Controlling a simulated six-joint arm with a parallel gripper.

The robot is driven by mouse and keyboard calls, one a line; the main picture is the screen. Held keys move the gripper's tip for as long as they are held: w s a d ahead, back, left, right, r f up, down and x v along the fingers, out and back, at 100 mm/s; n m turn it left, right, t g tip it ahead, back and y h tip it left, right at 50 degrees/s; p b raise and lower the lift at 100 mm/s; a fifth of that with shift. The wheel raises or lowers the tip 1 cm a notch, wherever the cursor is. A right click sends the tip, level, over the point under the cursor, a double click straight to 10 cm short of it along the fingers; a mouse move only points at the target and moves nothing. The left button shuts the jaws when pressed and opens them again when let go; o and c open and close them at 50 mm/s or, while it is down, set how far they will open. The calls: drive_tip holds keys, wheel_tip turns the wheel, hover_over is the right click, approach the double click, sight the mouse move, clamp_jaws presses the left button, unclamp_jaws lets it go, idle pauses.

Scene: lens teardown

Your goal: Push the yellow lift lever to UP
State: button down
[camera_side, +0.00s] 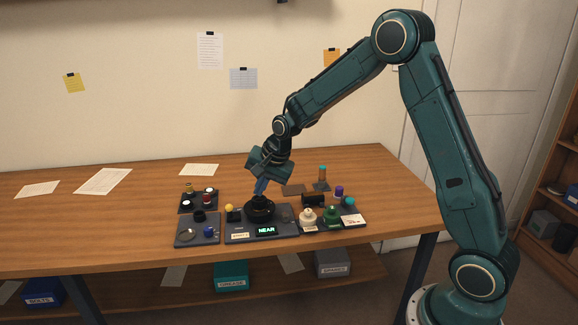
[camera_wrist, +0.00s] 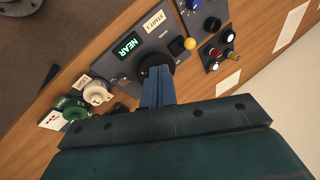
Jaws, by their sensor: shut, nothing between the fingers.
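The lift lever shows as a small yellow ball knob (camera_side: 229,208) at the left of the grey panel (camera_side: 281,230). In the wrist view the yellow knob (camera_wrist: 190,43) is up and to the right of my fingertips. My gripper (camera_side: 259,195) is shut and empty, pointing down at the black round part (camera_side: 261,214) in the panel's middle, to the right of the knob. In the wrist view my blue fingers (camera_wrist: 158,70) overlap this black part and hide some of it. I cannot tell whether they touch it. No UP mark is readable.
A lit display (camera_side: 266,230) reads NEAR. Right of it stand a cream knobbed part (camera_side: 308,217) and a green one (camera_side: 332,215). Bare table is free at far left, apart from papers.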

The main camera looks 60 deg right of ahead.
sight(230, 211)
drive_tip(key=shift+f, duration=0.1)
drive_tip(key=x, duration=0.9)
drive_tip(key=shift+w+a+f, duration=0.15)
drive_tip(key=shift+w+f, duration=0.15)
drive_tip(key=shift+w, duration=0.45)
drive_tip(key=shift+w+a+r, duration=0.1)
drive_tip(key=shift+w, duration=0.6)
drive_tip(key=shift+w+a+r, duration=0.1)
drive_tip(key=shift+w+a, duration=0.05)
drive_tip(key=shift+w, duration=0.55)
